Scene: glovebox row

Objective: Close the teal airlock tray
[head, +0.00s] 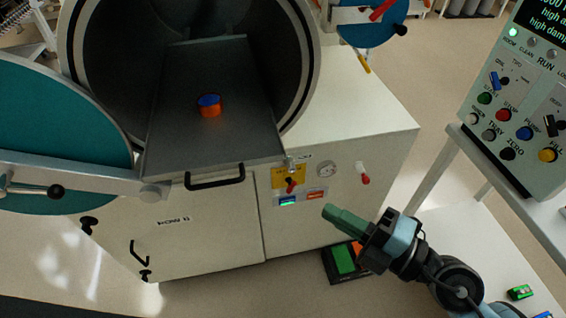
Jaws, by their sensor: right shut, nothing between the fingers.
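The airlock tray (222,62) is a dark grey sliding tray. It sticks out of the round airlock opening (303,95) toward me, with a black bar handle (215,178) on its pale front. An orange and blue round object (209,106) stands on the tray. The teal round door (62,130) is swung open at the left, with a pale bar across it. My right gripper (331,212) has green fingers, is shut and empty, and is to the right of the tray handle, apart from it. My left gripper is not in view.
The white cabinet (350,125) under the airlock carries a small switch panel (290,187), a gauge and a red knob (364,178). A pedal box with a green pedal (342,259) lies on the floor. A control console (520,100) stands at the right.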

